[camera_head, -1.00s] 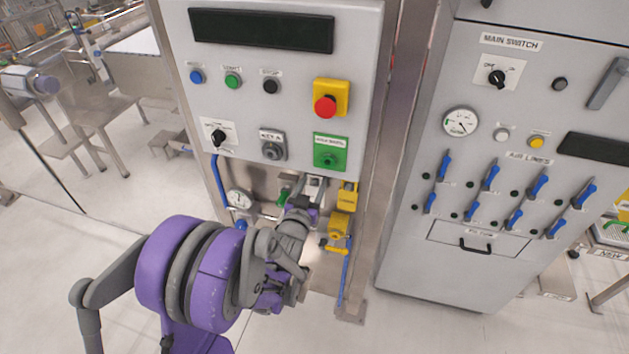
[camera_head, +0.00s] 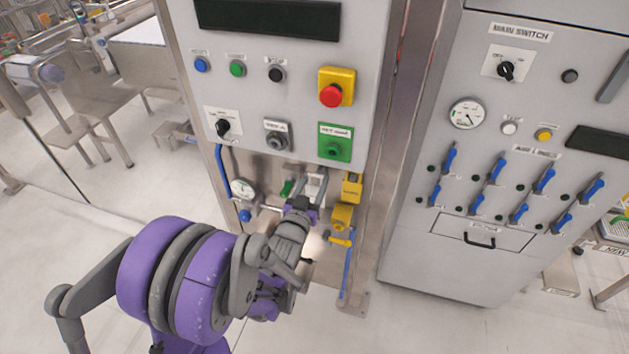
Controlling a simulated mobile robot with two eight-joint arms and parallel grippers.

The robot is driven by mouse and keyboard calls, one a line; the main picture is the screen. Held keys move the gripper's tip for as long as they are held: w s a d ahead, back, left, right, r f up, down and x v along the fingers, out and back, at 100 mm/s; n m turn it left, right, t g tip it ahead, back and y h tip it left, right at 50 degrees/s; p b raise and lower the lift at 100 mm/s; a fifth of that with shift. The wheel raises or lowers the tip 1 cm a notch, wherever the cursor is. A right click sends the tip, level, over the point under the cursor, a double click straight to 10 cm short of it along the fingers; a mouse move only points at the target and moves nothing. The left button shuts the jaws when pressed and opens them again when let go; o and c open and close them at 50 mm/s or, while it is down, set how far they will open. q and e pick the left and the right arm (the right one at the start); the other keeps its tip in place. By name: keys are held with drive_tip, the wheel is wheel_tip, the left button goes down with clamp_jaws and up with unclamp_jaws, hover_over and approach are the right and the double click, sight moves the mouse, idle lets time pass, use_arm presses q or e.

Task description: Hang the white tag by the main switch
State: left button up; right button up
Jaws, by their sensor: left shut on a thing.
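The main switch (camera_head: 506,70) is a black knob on a white plate, under the MAIN SWITCH label (camera_head: 513,32) on the right cabinet. No white tag can be made out. My left gripper (camera_head: 313,186) is below the left control panel, among the pipework, well left of the main switch. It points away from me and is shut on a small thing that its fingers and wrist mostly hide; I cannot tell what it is. My right gripper is not in view.
The left control panel (camera_head: 185,72) overhangs my left gripper. A yellow valve (camera_head: 342,217) stands close to its right, a gauge (camera_head: 242,188) and green handle (camera_head: 287,188) to its left. Blue levers (camera_head: 545,180) and a drawer (camera_head: 481,236) project from the right cabinet.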

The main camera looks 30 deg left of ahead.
use_arm(q)
drive_tip(key=shift+s, duration=0.1)
drive_tip(key=shift+r+v, duration=0.1)
drive_tip(key=shift+v, duration=1.1)
drive_tip(key=shift+r+v, duration=0.15)
drive_tip(key=shift+v, duration=1.05)
